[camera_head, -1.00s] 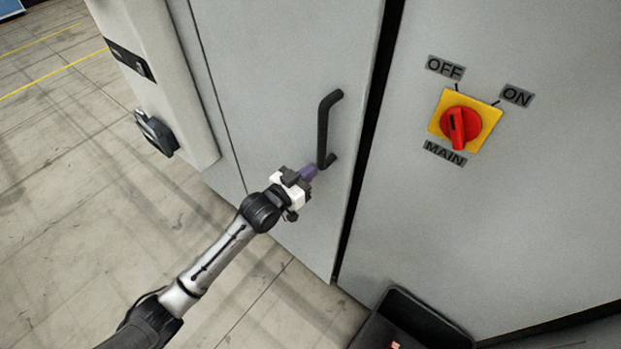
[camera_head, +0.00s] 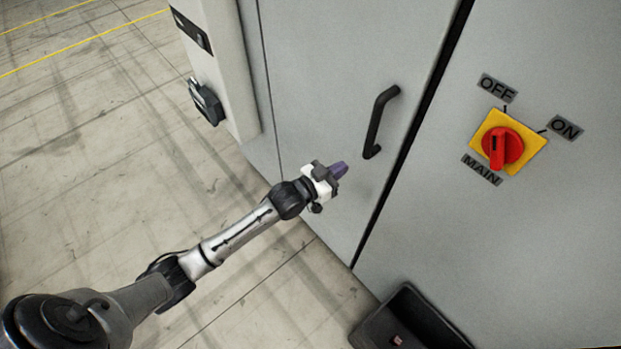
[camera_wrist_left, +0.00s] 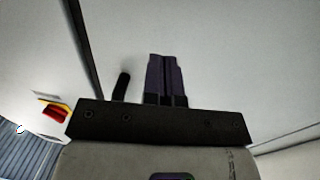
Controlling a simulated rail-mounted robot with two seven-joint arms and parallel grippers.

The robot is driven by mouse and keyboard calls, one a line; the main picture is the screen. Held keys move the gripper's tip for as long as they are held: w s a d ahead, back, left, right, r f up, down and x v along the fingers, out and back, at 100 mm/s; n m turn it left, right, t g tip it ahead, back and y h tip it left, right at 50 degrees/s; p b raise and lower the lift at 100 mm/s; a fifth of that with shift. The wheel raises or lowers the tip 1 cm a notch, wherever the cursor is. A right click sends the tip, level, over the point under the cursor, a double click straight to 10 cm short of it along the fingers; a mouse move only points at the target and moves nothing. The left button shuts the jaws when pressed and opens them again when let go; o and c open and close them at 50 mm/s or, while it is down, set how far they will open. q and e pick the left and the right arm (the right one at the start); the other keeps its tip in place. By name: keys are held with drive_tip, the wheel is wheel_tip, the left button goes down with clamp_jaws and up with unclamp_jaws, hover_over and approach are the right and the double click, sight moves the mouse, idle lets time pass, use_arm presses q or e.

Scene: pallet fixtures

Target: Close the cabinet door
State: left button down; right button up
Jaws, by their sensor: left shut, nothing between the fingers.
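The grey cabinet door (camera_head: 330,75) stands nearly flush with the panel to its right, with a thin dark gap along that edge. Its black bar handle (camera_head: 376,122) is near the right edge. My left gripper (camera_head: 341,169) is shut and empty, its purple fingers below and left of the handle, apart from it. Whether the fingertips touch the door cannot be told. In the left wrist view the fingers (camera_wrist_left: 167,78) are together against the pale door surface, with part of the handle (camera_wrist_left: 121,87) to their left. My right gripper is not in view.
A red rotary switch (camera_head: 502,147) on a yellow plate, with OFF, ON and MAIN labels, is on the right panel. A black open bin (camera_head: 408,318) stands on the floor below. Free concrete floor (camera_head: 110,170) lies to the left.

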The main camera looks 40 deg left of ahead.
use_arm(q)
drive_tip(key=p+v, duration=0.1)
drive_tip(key=v, duration=0.8)
drive_tip(key=shift+s+d, duration=0.3)
drive_tip(key=shift+d, duration=0.05)
drive_tip(key=shift+r, duration=0.15)
